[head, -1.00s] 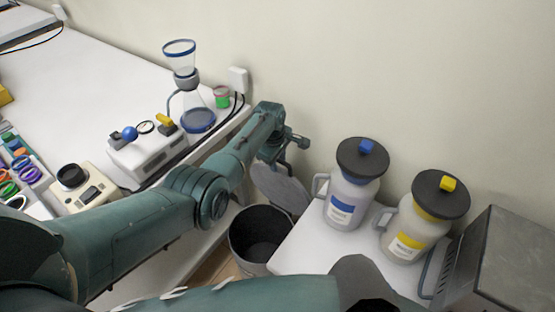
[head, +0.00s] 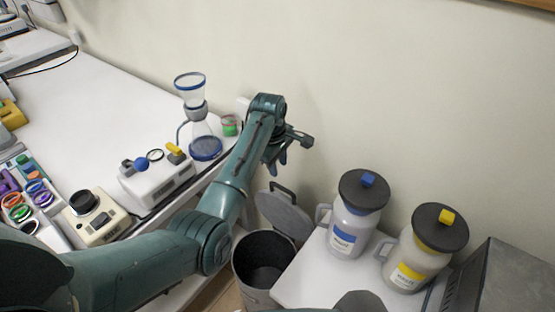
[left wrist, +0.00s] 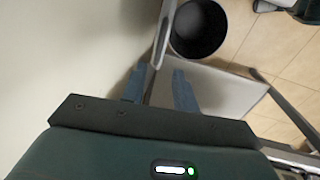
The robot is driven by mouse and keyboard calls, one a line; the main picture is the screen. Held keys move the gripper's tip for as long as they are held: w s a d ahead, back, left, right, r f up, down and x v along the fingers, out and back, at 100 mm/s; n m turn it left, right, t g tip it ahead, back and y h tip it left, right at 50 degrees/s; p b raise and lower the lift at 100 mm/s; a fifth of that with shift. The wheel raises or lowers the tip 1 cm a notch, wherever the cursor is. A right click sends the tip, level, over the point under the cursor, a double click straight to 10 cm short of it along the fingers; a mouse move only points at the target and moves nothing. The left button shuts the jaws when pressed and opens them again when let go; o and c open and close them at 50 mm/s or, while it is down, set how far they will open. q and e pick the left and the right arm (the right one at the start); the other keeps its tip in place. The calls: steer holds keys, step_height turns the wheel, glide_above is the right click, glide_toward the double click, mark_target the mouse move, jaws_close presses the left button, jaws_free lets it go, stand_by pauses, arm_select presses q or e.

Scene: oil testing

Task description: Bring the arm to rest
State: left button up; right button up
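My left arm reaches in from the left in the head view and bends up past the end of the white bench. Its gripper (head: 285,152) hangs in the air near the wall, above the waste bin and left of the two jugs. In the left wrist view the two blue-grey fingers of this gripper (left wrist: 159,78) stand apart with nothing between them. The bin and a pale surface lie below them. My right gripper is not in view.
A dark bin (head: 262,262) with its lid (head: 284,214) raised stands below. A blue-capped jug (head: 352,215) and a yellow-capped jug (head: 425,250) stand right, beside a grey metal box (head: 505,280). A glass filter flask (head: 204,135) stands near the bench end. The wall is close.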

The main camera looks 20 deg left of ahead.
arm_select(q)
steer(key=shift+s+r, duration=0.1)
steer(key=shift+r, duration=0.2)
steer(key=s+a+f+m+t, duration=0.1)
steer(key=s+a+f+m, duration=0.2)
steer(key=s, duration=0.5)
steer(key=s+a+f+m, duration=0.2)
steer(key=s+f+m, duration=0.25)
steer(key=s, duration=0.35)
steer(key=s+r+m+t, duration=0.15)
steer(key=s+m, duration=0.25)
steer(key=s, duration=0.6)
steer(key=s+r+m, duration=0.3)
steer(key=s+m, duration=0.2)
steer(key=s, duration=0.4)
steer(key=w+d+f+t+h, duration=0.2)
steer(key=w+d+f+t, duration=0.3)
steer(key=f, duration=0.4)
steer(key=shift+w+d+t, duration=0.2)
steer(key=shift+d+t, duration=0.2)
steer(key=shift+t, duration=0.05)
